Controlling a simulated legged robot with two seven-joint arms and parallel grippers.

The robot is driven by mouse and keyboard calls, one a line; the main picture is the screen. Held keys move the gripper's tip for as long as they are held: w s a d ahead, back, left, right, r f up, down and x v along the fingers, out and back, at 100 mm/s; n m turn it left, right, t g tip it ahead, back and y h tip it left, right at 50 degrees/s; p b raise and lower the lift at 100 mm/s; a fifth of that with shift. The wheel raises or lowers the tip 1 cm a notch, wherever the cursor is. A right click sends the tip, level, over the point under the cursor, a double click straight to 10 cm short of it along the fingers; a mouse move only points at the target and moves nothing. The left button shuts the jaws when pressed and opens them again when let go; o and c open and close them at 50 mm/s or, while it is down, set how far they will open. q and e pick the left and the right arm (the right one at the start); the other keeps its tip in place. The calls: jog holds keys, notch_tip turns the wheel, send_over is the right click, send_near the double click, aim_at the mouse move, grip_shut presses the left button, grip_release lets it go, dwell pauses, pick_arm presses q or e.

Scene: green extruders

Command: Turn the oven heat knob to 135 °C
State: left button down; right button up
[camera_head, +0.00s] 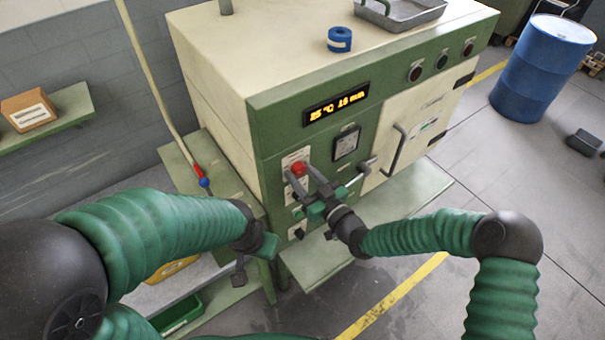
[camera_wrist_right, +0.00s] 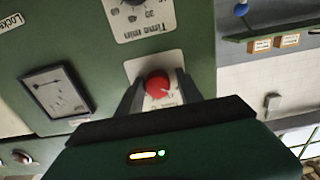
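The oven (camera_head: 215,75) is a large cream and green cabinet. Its orange display (camera_head: 336,104) appears to read 25 °C and 15 min. A red knob (camera_head: 299,169) sits on a white label plate on the oven front. My right gripper (camera_head: 304,172) is at this knob, with its fingers apart. In the right wrist view the red knob (camera_wrist_right: 158,85) lies between the two fingertips, with gaps on both sides. The plate's scale is mostly hidden. My left gripper (camera_head: 262,247) hangs low left of the oven front; its fingers are unclear.
A gauge (camera_head: 346,142) and a door handle (camera_head: 398,150) are right of the knob. A dial labelled Timer min (camera_wrist_right: 150,15) shows in the wrist view. A blue tape roll (camera_head: 340,39) and a tray (camera_head: 405,12) are on top. A blue barrel (camera_head: 543,68) stands right.

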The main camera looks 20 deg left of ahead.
jog(key=shift+a, duration=0.1)
jog(key=shift+c, duration=2.3)
jog(key=shift+w+d, duration=0.15)
jog(key=shift+d, duration=0.35)
grip_shut()
jog(key=shift+a, duration=0.15)
